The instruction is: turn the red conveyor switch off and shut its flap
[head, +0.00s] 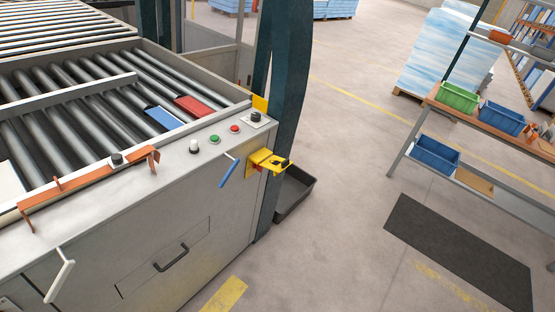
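The conveyor switch (259,168) shows as a small patch of red on the front right corner of the grey machine cabinet. It sits at a yellow mount, and a yellow flap (269,158) stands out from the mount above it with a dark part at its outer end. The flap looks open, and it partly hides the switch, so I cannot tell which way the switch is turned. My gripper does not show in this view.
A blue-handled lever (228,170) hangs just left of the switch. Push buttons (214,138) and an orange bracket (95,178) are on the cabinet top. A dark green post (287,100) and black bin (295,196) stand close right. Open floor lies beyond, before a dark mat (455,250).

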